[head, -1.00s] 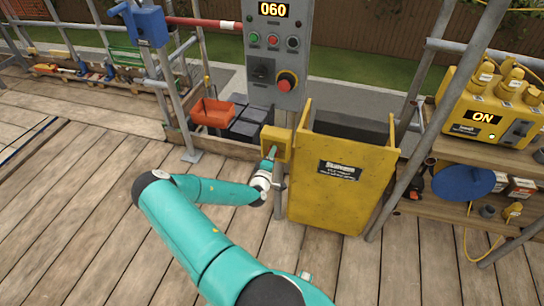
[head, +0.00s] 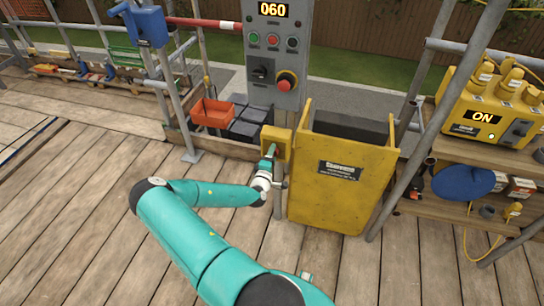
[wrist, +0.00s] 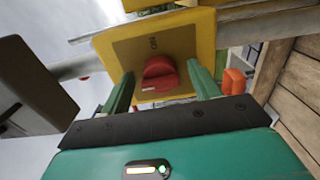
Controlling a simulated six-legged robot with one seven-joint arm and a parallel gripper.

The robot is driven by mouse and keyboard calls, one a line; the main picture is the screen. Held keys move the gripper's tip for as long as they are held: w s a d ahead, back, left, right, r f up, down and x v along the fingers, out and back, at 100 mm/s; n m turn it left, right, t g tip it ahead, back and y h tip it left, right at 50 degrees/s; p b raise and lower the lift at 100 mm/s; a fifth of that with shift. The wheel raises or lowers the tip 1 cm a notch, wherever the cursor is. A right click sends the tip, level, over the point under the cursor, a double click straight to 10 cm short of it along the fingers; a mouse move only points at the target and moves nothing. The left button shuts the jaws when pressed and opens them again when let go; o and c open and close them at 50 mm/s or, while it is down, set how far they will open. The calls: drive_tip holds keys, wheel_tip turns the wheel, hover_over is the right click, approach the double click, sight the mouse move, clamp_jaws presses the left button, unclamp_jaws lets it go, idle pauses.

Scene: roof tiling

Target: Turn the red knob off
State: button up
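The red knob (wrist: 160,75) sits on the front of a yellow switch box (wrist: 196,32) in the wrist view. Its face carries a label that seems to read ON, turned sideways. My gripper (wrist: 162,86) is open, with one green finger on each side of the knob. A gap shows between the knob and each finger, and nothing is held. In the head view the yellow box (head: 277,140) is on a post left of the yellow hopper, with my gripper (head: 270,152) right at its front. The knob is hidden there.
A grey control panel (head: 272,55) reading 060, with a red stop button, stands above the box. The yellow hopper (head: 335,195) is close on the right. A yellow unit (head: 490,105) showing ON sits on a shelf. An orange tray (head: 212,112) lies to the left.

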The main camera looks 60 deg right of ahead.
drive_tip(key=s+a, duration=0.2)
drive_tip(key=a, duration=1.1)
drive_tip(key=shift+a, duration=0.3)
